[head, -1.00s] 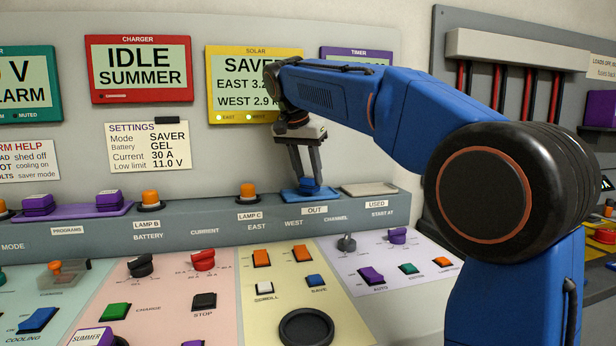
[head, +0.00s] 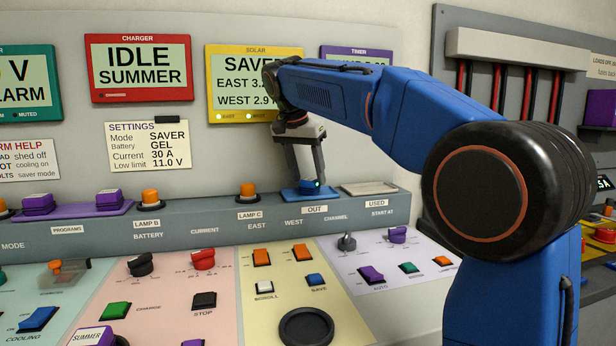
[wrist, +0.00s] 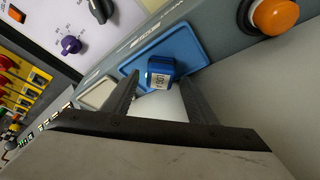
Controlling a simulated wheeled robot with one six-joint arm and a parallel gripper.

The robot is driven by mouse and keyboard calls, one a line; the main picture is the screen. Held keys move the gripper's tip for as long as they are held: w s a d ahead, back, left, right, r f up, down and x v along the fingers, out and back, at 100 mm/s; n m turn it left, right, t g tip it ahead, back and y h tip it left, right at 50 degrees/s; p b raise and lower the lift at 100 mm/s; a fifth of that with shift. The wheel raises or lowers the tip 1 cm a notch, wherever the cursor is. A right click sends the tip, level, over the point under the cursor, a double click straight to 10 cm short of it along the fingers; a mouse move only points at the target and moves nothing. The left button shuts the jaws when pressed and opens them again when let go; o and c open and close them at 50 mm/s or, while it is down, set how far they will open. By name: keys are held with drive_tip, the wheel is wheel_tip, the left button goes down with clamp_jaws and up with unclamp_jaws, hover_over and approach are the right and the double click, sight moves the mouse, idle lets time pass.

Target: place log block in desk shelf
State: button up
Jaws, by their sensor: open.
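The log block is a small blue block with a white label (wrist: 160,72), on the blue tray (wrist: 190,45) marked OUT. In the head view the tray (head: 290,194) lies on the grey ledge, and the block is mostly hidden by the fingers. My gripper (head: 308,182) points down over the tray. In the wrist view my gripper (wrist: 160,88) is open, with one finger on each side of the block; I cannot tell whether either touches it. I cannot make out with certainty which surface is the desk shelf.
A grey tray (head: 369,189) marked USED is right of the blue tray. An orange lamp (head: 248,194) is left of it. A purple pad (head: 112,210) carries purple blocks at left. Switches and knobs cover the sloping desk in front.

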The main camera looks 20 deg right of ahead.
drive_tip(key=v, duration=1.1)
drive_tip(key=shift+r, duration=0.1)
